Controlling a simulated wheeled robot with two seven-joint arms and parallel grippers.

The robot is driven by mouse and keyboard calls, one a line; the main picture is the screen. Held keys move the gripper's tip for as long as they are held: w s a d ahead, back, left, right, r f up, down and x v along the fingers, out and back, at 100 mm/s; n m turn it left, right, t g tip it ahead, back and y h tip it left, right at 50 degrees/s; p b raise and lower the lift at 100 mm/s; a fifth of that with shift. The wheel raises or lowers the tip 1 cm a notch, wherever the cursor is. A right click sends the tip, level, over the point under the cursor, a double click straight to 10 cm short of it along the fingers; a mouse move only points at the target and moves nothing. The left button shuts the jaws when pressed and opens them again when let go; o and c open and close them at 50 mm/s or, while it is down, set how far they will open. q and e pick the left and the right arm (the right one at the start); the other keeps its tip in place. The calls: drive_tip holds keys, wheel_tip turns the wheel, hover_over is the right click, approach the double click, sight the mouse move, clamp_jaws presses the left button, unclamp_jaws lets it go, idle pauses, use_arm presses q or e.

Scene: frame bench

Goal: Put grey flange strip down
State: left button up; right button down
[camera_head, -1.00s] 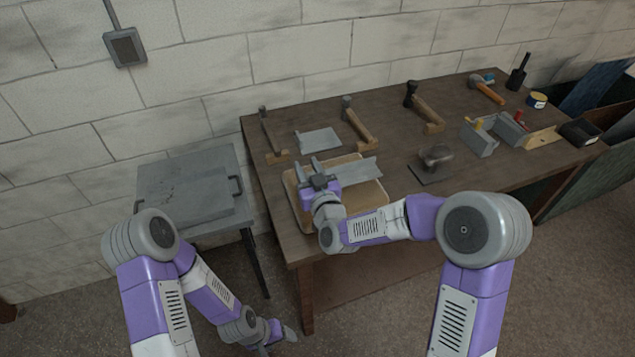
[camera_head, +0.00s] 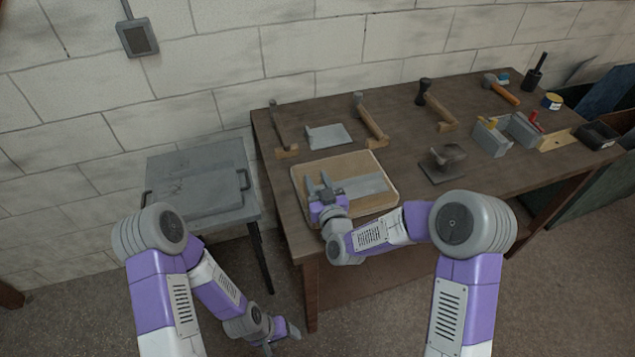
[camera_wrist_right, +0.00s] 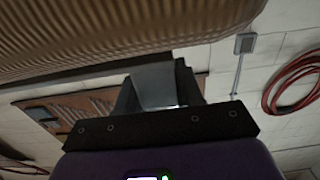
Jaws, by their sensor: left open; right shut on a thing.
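The grey flange strip (camera_head: 362,187) is a flat metal piece over the light wooden board (camera_head: 380,161) at the bench's front left. My right gripper (camera_head: 322,184) is shut on the strip's left end. The strip looks level with the board and very close to it or on it; I cannot tell whether it touches. In the right wrist view a grey piece (camera_wrist_right: 155,85) shows between the dark fingers. My left gripper (camera_head: 292,332) is open and empty, low beside the bench's front left leg.
Another grey plate (camera_head: 329,136) lies behind the board. Several hammer-like tools (camera_head: 370,118) lie along the back. A dark block on a plate (camera_head: 444,163) stands to the right. Grey blocks (camera_head: 491,137) stand further right. A grey metal stand (camera_head: 200,175) is left of the bench.

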drive_tip(key=shift+f+b, duration=0.35)
drive_tip(key=shift+b, duration=0.15)
drive_tip(key=c, duration=0.7)
unclamp_jaws()
drive_tip(key=shift+c, duration=0.2)
drive_tip(key=shift+r+p, duration=0.2)
drive_tip(key=shift+p, duration=0.15)
drive_tip(key=shift+r+p, duration=0.6)
drive_tip(key=shift+p, duration=0.3)
drive_tip(key=p+v, duration=0.1)
drive_tip(key=v, duration=1.1)
drive_tip(key=shift+f+p, duration=0.2)
drive_tip(key=shift+p, duration=0.15)
